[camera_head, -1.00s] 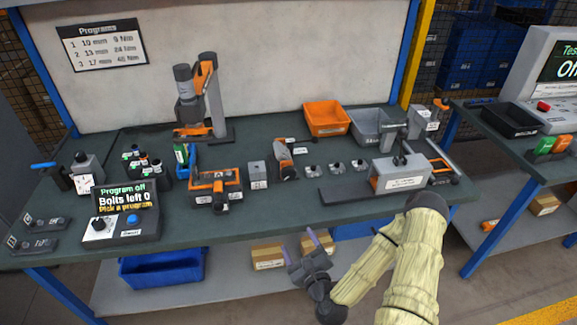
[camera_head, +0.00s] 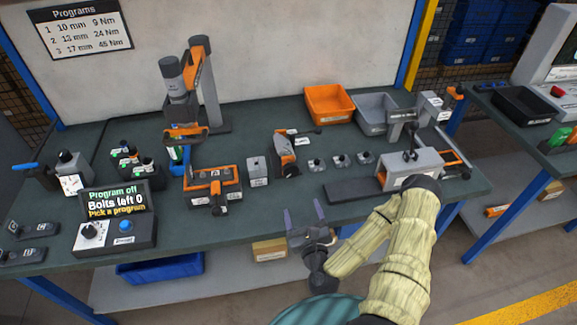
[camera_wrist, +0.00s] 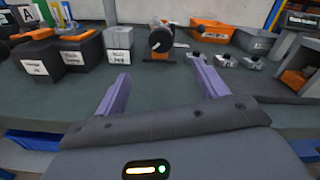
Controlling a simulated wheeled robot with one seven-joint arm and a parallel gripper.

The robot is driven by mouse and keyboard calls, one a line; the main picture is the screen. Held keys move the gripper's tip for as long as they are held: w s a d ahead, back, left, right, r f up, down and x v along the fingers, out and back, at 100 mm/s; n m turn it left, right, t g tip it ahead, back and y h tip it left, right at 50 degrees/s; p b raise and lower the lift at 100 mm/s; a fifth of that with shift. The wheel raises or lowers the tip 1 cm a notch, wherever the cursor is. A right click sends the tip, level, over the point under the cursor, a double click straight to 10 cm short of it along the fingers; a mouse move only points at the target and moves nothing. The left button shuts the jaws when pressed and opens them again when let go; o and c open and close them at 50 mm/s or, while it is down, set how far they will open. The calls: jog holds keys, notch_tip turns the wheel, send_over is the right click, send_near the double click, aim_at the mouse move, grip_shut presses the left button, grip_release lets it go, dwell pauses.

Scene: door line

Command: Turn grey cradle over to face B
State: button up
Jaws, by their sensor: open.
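A dark grey fixture with an orange frame (camera_head: 225,174) stands left of centre on the bench and looks like the cradle. It also shows at the left of the wrist view (camera_wrist: 75,52), where a black plate with a white letter A (camera_wrist: 28,14) shows near it. I cannot tell whether that plate belongs to it. My gripper (camera_head: 303,211) is open and empty at the bench's front edge, right of and nearer than the fixture. In the wrist view its two purple fingers (camera_wrist: 158,68) are apart, with only bench top between them.
A small grey box (camera_head: 257,171) and an orange-and-black tool (camera_head: 285,152) stand behind my gripper. A grey clamp unit (camera_head: 412,166) stands to the right. A control box (camera_head: 115,234) reads "Program off". Orange (camera_head: 328,104) and grey (camera_head: 374,121) bins stand behind. Bench front centre is clear.

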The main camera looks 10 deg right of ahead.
jog(key=shift+w+d+f+b, duration=0.2)
jog(key=shift+w+b, duration=0.25)
jog(key=shift+b, duration=0.6)
jog(key=b, duration=0.5)
send_near(292, 173)
jog(key=w+b, duration=0.2)
jog(key=b, duration=0.4)
jog(key=shift+w, duration=0.15)
jog(key=w, duration=0.8)
jog(key=shift+w+r, duration=0.15)
jog(key=shift+w, duration=0.25)
jog(key=c, duration=1)
